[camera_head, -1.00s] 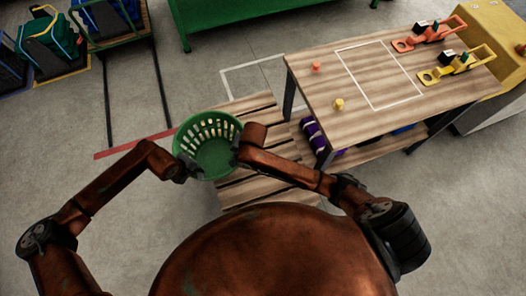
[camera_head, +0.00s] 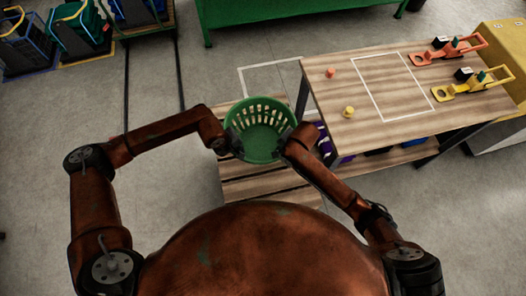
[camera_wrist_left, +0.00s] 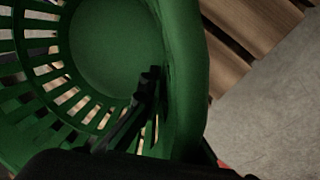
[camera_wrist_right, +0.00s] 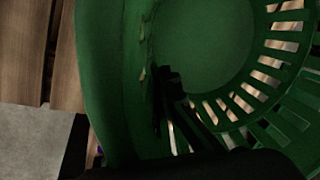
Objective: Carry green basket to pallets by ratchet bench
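The green basket (camera_head: 262,142), round with a slotted wall, is upright and empty over the wooden slatted pallets (camera_head: 250,184). I cannot tell whether it touches them. My left gripper (camera_head: 236,147) is shut on its left rim and my right gripper (camera_head: 282,142) on its right rim. In the left wrist view, a dark finger (camera_wrist_left: 135,110) lies inside the basket wall. The right wrist view likewise shows dark fingers (camera_wrist_right: 175,100) inside the wall.
A purple item (camera_head: 324,140) sits on the bench's lower shelf, close to my right gripper. A green table (camera_head: 290,12) stands at the back. Bags (camera_head: 80,28) stand in frames at the far left. The grey floor (camera_head: 50,130) on the left is clear.

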